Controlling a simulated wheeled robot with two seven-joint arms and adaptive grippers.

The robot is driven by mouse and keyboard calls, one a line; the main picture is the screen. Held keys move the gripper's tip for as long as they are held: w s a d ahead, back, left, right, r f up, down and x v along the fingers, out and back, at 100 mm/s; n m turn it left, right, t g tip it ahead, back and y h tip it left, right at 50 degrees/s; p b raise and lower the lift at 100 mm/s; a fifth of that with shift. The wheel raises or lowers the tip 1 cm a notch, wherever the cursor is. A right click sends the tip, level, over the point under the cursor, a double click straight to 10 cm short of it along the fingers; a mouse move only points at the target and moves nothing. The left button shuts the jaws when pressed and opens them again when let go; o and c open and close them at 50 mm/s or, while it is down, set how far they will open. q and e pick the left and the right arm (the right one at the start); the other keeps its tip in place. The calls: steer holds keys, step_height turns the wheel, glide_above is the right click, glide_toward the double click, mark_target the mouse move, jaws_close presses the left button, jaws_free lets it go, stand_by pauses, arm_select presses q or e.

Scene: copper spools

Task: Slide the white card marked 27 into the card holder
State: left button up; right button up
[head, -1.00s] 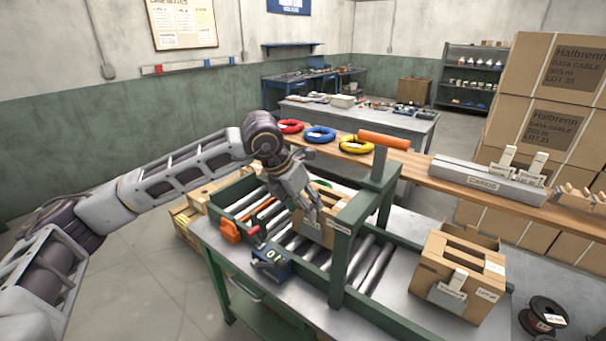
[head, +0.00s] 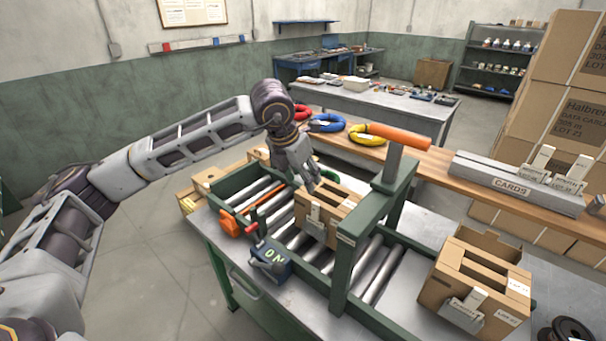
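My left gripper (head: 308,184) hangs just above the near top edge of the cardboard box (head: 343,205) on the roller conveyor. I cannot tell whether its fingers are apart; no card shows in them. A grey card holder (head: 317,227) is on the near face of this box, and a small white card (head: 315,211) stands upright in it. Its marking is too small to read. A second box (head: 437,281) at the right has a holder (head: 460,314) with a white card (head: 474,299) tilted in it. My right gripper is not in view.
A grey CARDS rack (head: 511,188) with several white cards stands on the wooden shelf at the right. A blue control box (head: 270,262) sits at the conveyor's near side.

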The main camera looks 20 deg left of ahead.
arm_select(q)
steer(key=p, duration=0.2)
glide_toward(314, 205)
steer(key=x, duration=0.6)
steer(key=shift+x, duration=1.25)
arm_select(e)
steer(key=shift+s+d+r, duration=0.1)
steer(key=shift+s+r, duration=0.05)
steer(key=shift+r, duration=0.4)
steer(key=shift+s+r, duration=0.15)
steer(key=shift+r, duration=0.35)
